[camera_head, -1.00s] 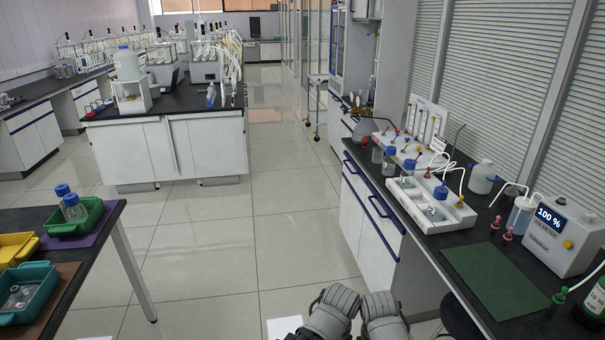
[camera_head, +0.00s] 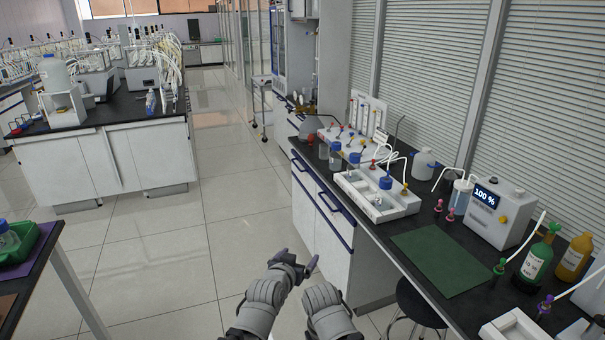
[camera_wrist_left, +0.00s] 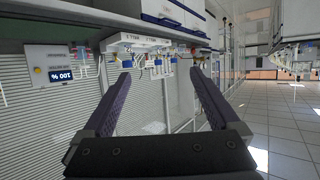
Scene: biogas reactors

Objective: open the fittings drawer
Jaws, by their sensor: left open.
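The white bench cabinet at the right carries drawer fronts with blue bar handles, a nearer one (camera_head: 335,208) and a farther one (camera_head: 301,164). I see no gap at either front, and no label tells which is the fittings drawer. My left gripper (camera_head: 295,259) is open and empty over the floor, left of and apart from the nearer front. In the left wrist view, which is upside down, its two fingers (camera_wrist_left: 161,78) stand wide apart with nothing between them. A blue handle (camera_wrist_left: 163,21) shows beyond them. My right arm shows at the bottom, but its gripper does not.
The black benchtop holds a white tray unit (camera_head: 352,183), a green mat (camera_head: 440,260), a display box (camera_head: 500,212) and bottles. A stool (camera_head: 415,300) stands by the bench's near side. A dark table (camera_head: 38,262) is at left. The floor (camera_head: 215,230) between is clear.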

